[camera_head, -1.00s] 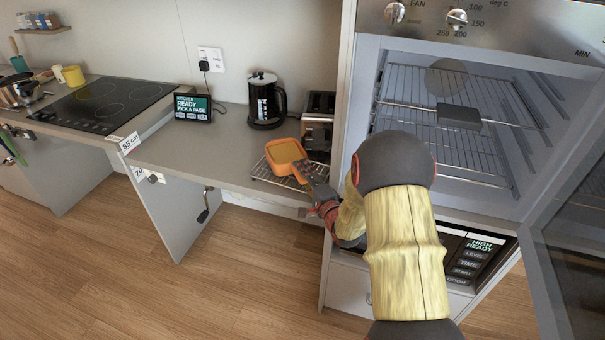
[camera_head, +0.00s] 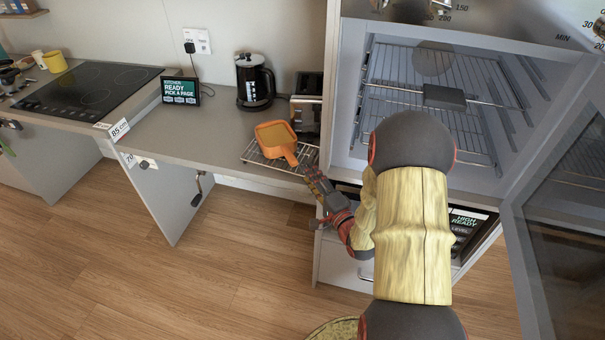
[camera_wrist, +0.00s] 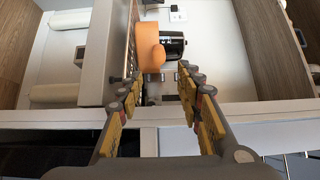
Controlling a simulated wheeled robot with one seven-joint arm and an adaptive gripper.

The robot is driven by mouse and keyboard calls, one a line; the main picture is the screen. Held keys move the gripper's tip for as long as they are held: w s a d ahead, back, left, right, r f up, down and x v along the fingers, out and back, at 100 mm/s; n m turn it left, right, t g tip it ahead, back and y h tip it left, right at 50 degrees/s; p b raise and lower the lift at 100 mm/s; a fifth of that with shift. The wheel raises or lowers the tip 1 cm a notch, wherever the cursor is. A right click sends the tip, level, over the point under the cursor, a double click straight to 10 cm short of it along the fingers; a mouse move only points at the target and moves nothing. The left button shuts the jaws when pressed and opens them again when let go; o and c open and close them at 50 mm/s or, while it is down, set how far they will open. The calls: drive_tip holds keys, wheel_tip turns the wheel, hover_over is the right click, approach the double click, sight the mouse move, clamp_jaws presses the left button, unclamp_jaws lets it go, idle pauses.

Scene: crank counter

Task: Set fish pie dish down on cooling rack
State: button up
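The fish pie dish (camera_head: 275,139) is orange with a tan filling and a short handle. It rests on the wire cooling rack (camera_head: 253,156) on the counter in the head view, its handle pointing toward the front right. My gripper (camera_head: 313,176) is just in front of the rack, apart from the handle. In the wrist view the gripper (camera_wrist: 158,82) has its two fingers spread with nothing between them, and the orange dish (camera_wrist: 149,47) stands beyond the fingertips.
A toaster (camera_head: 306,104) and a black kettle (camera_head: 254,82) stand behind the rack. A small display (camera_head: 181,91) and a hob (camera_head: 88,90) are to the left. The open oven (camera_head: 440,95) is at right, its door (camera_head: 560,215) swung out. The counter left of the rack is clear.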

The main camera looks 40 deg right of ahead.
drive_tip(key=w+a+r+n+g+h, duration=0.1)
drive_tip(key=w+a+r+n+g, duration=0.1)
drive_tip(key=a+r+n+g, duration=0.65)
drive_tip(key=s+a+r+n+g+y, duration=0.1)
drive_tip(key=s+a+r+n, duration=0.2)
drive_tip(key=s+a, duration=0.2)
drive_tip(key=s+a+r+n+g+y, duration=0.1)
drive_tip(key=s+a+n, duration=0.3)
drive_tip(key=s, duration=0.7)
drive_tip(key=s+a+r+n+g+y, duration=0.1)
drive_tip(key=s+a+r+n+g, duration=0.1)
drive_tip(key=s+a+r+n, duration=0.2)
drive_tip(key=s+a, duration=0.2)
drive_tip(key=s, duration=0.2)
drive_tip(key=shift+a+r, duration=0.35)
drive_tip(key=shift+r, duration=0.1)
drive_tip(key=shift+s, duration=0.1)
drive_tip(key=shift+c, duration=0.8)
